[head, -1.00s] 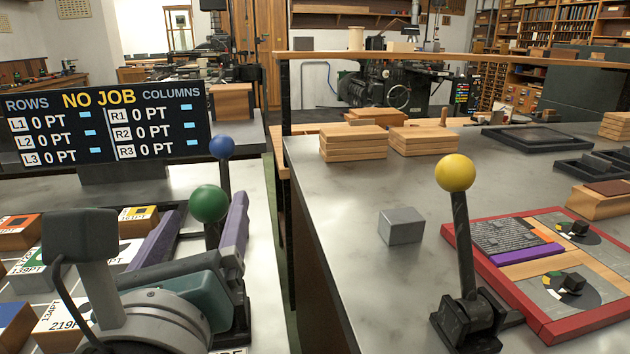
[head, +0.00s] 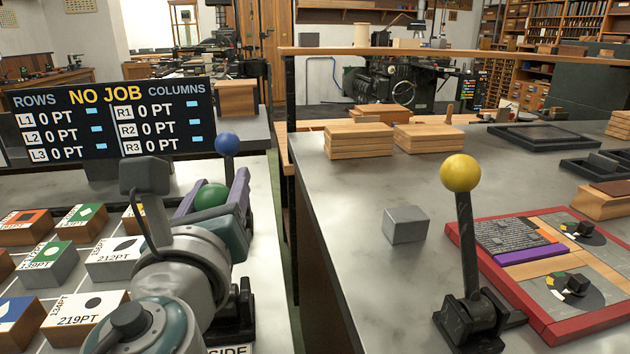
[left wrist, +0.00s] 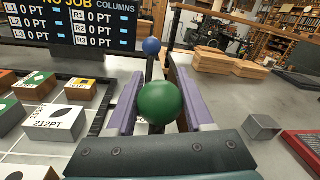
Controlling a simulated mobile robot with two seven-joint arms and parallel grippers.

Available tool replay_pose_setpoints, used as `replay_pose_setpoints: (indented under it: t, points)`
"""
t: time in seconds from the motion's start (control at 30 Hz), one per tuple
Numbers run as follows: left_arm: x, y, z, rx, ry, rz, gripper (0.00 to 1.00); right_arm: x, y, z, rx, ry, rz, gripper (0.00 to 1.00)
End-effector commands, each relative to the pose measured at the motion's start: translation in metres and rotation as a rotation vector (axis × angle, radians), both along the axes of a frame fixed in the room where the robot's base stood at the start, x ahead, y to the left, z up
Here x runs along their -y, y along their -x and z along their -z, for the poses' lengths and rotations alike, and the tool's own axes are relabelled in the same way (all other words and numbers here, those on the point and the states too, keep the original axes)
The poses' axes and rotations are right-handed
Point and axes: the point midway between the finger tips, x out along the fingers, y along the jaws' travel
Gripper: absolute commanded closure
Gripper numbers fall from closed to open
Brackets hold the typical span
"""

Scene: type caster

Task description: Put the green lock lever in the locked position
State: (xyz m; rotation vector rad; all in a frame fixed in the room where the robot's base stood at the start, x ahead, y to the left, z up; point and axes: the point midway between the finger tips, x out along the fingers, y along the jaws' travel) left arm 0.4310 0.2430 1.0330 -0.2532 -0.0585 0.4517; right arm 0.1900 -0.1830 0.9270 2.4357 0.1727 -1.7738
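The green lock lever shows as a green ball knob (head: 211,196) at the left of the head view; my gripper and arm hide its shaft. My left gripper (head: 222,178) has its two purple fingers apart, one on each side of the green ball. The left wrist view shows the ball (left wrist: 160,102) low between the fingers (left wrist: 156,75), close to the palm. Whether either finger touches it I cannot tell. My right gripper is in neither view.
A blue-knobbed lever (head: 228,145) stands just beyond the fingers. A yellow-knobbed lever (head: 460,173) stands on the right table near a grey cube (head: 406,225) and a red-framed board (head: 560,330). Several printed blocks (head: 87,312) lie left of my arm. The scoreboard (head: 108,120) reads NO JOB.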

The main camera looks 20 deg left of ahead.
Motion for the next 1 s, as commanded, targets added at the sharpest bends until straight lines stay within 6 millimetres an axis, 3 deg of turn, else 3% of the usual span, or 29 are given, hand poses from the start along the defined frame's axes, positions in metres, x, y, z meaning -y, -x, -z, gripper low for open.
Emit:
replay_pose_setpoints:
  t: [0.03, 0.43, 1.0]
  points:
    - [-0.0001, 0.0002, 0.0001, 0.0, 0.0, -0.001, 0.57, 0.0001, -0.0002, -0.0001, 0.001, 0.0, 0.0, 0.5]
    - [-0.0002, 0.0003, 0.0001, 0.0, 0.0, -0.001, 1.0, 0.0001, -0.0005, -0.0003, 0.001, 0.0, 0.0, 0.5]
    - [-0.0003, 0.0004, 0.0007, 0.006, -0.003, -0.002, 1.0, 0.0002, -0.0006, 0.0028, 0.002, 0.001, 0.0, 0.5]
